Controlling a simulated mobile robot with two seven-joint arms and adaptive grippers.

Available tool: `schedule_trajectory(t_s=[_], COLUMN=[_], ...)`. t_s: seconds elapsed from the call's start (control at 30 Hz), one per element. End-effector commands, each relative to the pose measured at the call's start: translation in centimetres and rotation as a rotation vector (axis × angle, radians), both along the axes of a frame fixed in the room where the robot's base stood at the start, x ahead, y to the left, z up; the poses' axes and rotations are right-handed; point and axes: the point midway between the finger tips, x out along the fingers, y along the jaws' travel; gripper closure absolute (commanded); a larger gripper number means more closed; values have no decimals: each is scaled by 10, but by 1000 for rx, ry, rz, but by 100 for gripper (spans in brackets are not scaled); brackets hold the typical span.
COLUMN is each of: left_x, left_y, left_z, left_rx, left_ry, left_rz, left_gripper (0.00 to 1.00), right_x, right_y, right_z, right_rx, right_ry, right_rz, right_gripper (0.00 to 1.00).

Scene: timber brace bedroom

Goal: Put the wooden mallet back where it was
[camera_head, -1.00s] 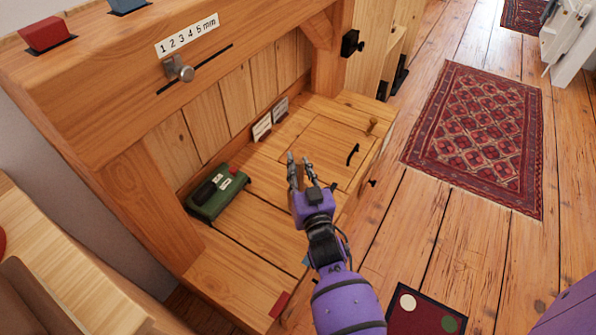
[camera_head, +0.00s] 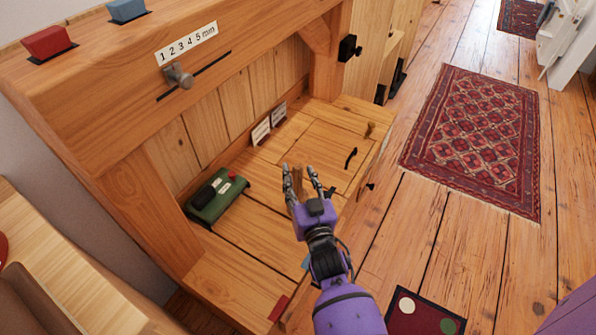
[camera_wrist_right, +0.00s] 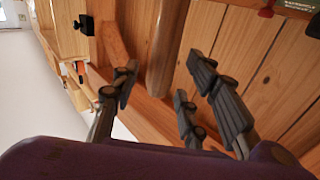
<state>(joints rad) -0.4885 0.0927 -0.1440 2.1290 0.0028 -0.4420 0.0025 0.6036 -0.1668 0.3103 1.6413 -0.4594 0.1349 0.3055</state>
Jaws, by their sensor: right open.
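A rounded wooden shaft, which looks like the mallet's handle (camera_wrist_right: 166,50), comes down from the top of the right wrist view between my spread fingers. In the head view, a short brown piece of it (camera_head: 298,180) shows between the fingertips; the mallet's head cannot be made out. My right gripper (camera_head: 302,174) is open above the wooden bench top (camera_head: 262,240). Its dark fingers (camera_wrist_right: 165,100) stand on both sides of the shaft in the wrist view, with a gap. I cannot tell whether any finger touches it. My left gripper is out of view.
A green box with a red button (camera_head: 217,195) sits on the bench, left of my gripper. Small label cards (camera_head: 262,131) stand along the back panel. A wooden peg (camera_head: 369,130) and a black handle (camera_head: 350,158) are to the right. A patterned rug (camera_head: 475,140) lies on the floor.

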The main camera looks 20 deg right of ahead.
Motion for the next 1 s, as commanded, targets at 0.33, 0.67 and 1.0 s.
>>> schedule_trajectory(t_s=[0.33, 0.67, 1.0], left_x=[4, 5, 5], left_y=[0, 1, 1], left_z=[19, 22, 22], left_rx=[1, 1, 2], left_ry=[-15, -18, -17], left_rz=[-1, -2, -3], left_gripper=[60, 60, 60], right_x=[-74, -100, -100], right_y=[8, 12, 12], right_z=[2, 1, 0], right_rx=[2, 0, 1], right_ry=[1, -2, -1], right_rz=[-1, 0, 0], right_gripper=[59, 59, 59])
